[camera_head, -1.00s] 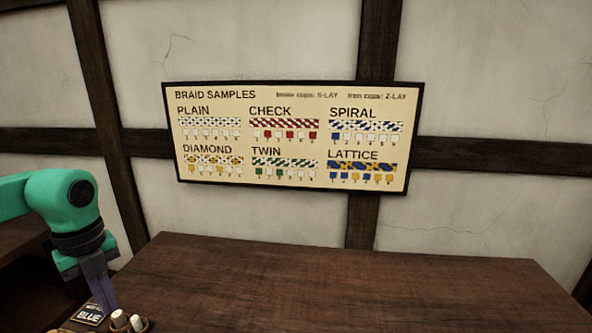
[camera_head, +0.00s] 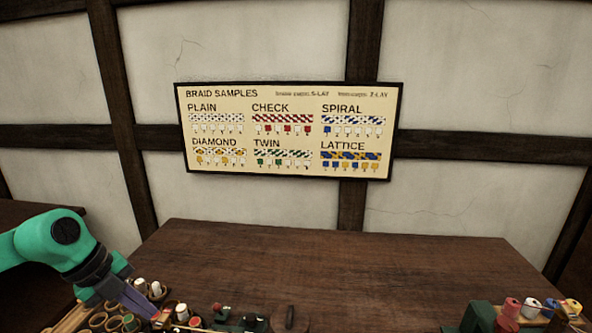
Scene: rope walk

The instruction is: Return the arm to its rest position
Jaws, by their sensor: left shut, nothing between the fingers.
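My left gripper (camera_head: 148,311) comes in from the left on a green arm at the lower left. Its fingers are shut and point down and to the right. They are over or beside the bobbins (camera_head: 181,312) and round cups (camera_head: 98,320) at the bottom edge. I cannot tell whether the fingertips touch anything there. My right gripper is not in view.
A dark wooden table (camera_head: 330,265) is bare across its middle and back. Small green and dark parts (camera_head: 240,320) stand at the front. Coloured spools (camera_head: 530,307) stand at the front right. A braid samples board (camera_head: 289,130) hangs on the wall behind.

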